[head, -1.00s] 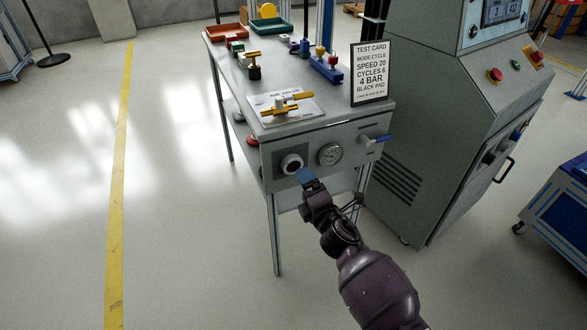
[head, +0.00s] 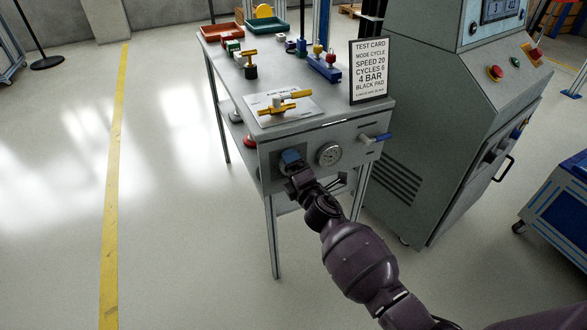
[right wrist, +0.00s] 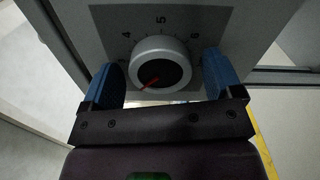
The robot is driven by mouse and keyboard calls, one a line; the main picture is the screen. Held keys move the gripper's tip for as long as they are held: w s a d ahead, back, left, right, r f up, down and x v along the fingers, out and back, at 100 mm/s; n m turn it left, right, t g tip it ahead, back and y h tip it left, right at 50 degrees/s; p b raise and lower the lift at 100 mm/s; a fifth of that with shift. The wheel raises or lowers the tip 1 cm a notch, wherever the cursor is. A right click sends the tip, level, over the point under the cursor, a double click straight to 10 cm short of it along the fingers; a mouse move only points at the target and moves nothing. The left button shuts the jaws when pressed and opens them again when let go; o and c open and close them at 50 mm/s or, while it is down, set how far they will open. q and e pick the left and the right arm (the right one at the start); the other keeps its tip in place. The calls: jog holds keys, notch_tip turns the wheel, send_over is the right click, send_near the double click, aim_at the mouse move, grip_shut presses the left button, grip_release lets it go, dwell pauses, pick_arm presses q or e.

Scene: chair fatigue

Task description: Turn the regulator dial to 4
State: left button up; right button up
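The regulator dial (right wrist: 160,50) is a round silver knob with a dark face on a grey panel. The numbers 4, 5 and 6 show around its top, and others are partly hidden. Its red mark points to the lower left. My right gripper (right wrist: 163,66) is open, with one blue finger on each side of the knob. The left finger is close to the rim and a gap shows at the right; I cannot tell whether either touches. In the head view my right gripper (head: 291,159) covers most of the dial. My left gripper is not in view.
The test card (head: 369,72) on the bench reads 4 BAR.

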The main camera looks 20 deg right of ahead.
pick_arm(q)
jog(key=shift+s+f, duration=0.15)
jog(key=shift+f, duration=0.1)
pick_arm(e)
jog(key=c, duration=0.8)
jog(key=shift+m, duration=0.4)
pick_arm(q)
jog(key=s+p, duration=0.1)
jog(key=p, duration=0.2)
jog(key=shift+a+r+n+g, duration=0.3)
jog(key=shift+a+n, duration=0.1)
pick_arm(e)
jog(key=m, duration=1.5)
jog(key=shift+a+f, duration=0.1)
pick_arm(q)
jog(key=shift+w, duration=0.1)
pick_arm(e)
jog(key=shift+m, duration=0.3)
jog(key=o, duration=0.9)
